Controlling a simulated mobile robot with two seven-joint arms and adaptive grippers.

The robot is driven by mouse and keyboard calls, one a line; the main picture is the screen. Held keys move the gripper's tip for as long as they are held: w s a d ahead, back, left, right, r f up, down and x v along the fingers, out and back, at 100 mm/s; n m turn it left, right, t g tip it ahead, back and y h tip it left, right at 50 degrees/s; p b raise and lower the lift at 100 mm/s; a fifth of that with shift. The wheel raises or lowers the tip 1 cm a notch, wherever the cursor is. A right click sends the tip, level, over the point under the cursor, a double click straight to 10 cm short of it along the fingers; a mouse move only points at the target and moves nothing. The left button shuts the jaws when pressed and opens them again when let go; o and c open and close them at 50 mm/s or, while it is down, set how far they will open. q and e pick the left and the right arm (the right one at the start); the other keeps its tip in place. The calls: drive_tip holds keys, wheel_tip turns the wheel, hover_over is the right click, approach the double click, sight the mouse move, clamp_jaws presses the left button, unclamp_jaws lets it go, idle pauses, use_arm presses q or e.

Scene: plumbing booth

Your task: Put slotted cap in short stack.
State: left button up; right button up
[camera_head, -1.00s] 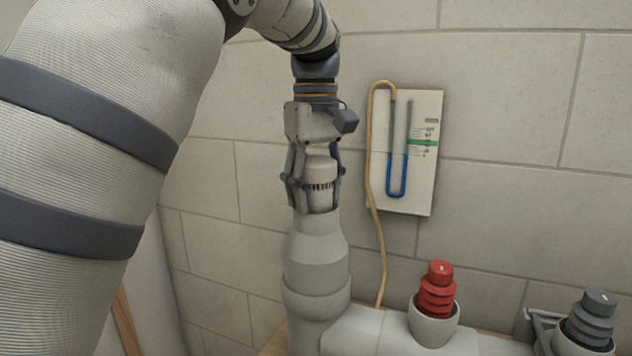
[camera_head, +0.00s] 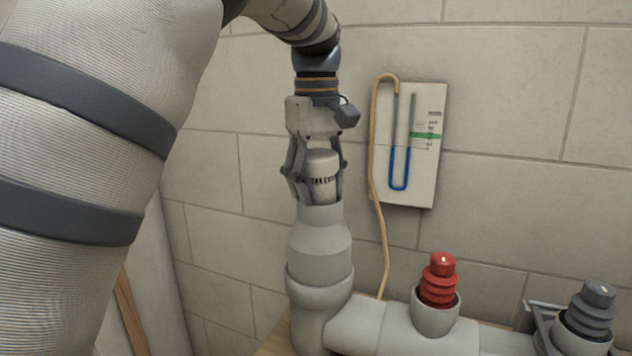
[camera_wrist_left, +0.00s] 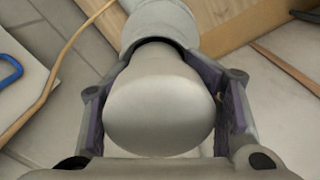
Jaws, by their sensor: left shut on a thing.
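My left gripper (camera_head: 318,188) points down with its fingers shut around the slotted cap (camera_head: 322,163). The cap is pale grey with a rounded top and a band of dark slots. It stands upright at the top of the short stack (camera_head: 320,255), a light grey upright pipe with a narrower neck. The cap's lower end meets the stack's mouth; I cannot tell how deep it sits. In the left wrist view the cap (camera_wrist_left: 160,105) fills the space between the fingers, with the stack (camera_wrist_left: 152,25) beyond it. My right gripper is not in view.
A pipe runs right from the stack to a fitting with a red ribbed plug (camera_head: 438,282). A grey ribbed plug (camera_head: 590,312) stands further right. A gauge board (camera_head: 425,150) with a blue U-tube and an orange hose (camera_head: 380,230) is on the tiled wall behind.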

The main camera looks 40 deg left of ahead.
sight(322, 203)
use_arm(q)
drive_tip(key=f, duration=0.3)
drive_tip(key=shift+d+g, duration=0.25)
drive_tip(key=shift+g, duration=0.15)
drive_tip(key=shift+c, duration=0.3)
drive_tip(key=o, duration=1.6)
drive_tip(key=shift+w+f, duration=0.15)
drive_tip(key=shift+w, duration=0.05)
drive_tip(key=shift+o, duration=0.6)
drive_tip(key=shift+w+a, duration=0.1)
drive_tip(key=shift+w, duration=0.1)
drive_tip(key=shift+s+r, duration=0.15)
drive_tip(key=shift+r, duration=0.4)
drive_tip(key=shift+r, duration=0.2)
wheel_tip(322, 203, up, 11)
drive_tip(key=shift+r, duration=0.45)
